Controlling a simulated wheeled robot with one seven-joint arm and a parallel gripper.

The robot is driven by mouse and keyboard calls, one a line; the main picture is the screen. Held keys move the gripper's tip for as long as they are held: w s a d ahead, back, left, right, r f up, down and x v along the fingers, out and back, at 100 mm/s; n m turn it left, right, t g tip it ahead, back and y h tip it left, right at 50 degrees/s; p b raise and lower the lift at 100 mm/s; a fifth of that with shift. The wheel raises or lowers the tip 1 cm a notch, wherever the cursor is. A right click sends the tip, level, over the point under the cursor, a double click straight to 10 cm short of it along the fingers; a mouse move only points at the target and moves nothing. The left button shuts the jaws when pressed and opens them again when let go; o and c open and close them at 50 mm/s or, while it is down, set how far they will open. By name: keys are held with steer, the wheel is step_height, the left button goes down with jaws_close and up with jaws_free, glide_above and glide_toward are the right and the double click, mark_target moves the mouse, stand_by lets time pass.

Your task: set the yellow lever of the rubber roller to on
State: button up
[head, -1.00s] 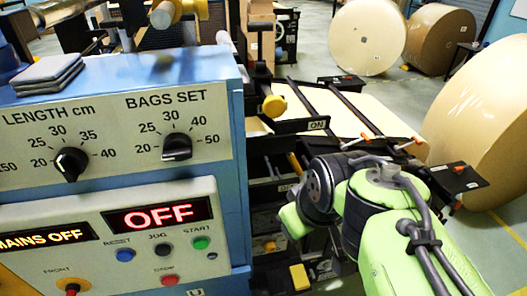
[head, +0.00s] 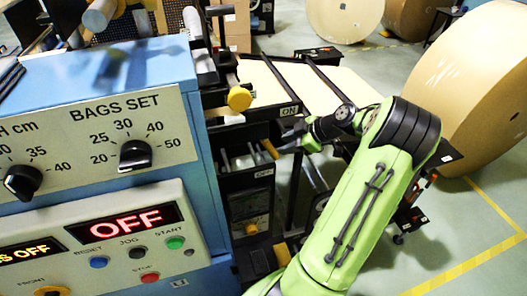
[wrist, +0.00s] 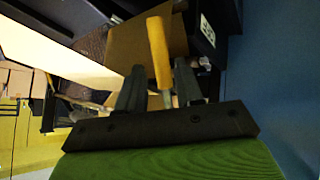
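The yellow lever (head: 269,148) is a short handle on the dark machine frame, right of the blue cabinet in the head view. The ON label (head: 289,110) is above it and the OFF label (head: 264,173) below it. My gripper (head: 287,143) is close to the lever's right side. In the wrist view the lever (wrist: 159,52) points away between the two dark fingers of my gripper (wrist: 159,82), with a gap on each side. The fingers are open. I cannot tell how deep the lever sits between them.
The blue cabinet with the control panel (head: 150,225) stands close on the left. A yellow knob (head: 239,98) sticks out above the lever. A large kraft roll (head: 475,90) stands at the right. Floor at the lower right is clear.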

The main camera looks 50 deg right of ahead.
steer(key=x, duration=0.9)
steer(key=shift+w+f, duration=0.25)
steer(key=shift+f, duration=0.1)
steer(key=shift+c, duration=0.2)
jaws_close()
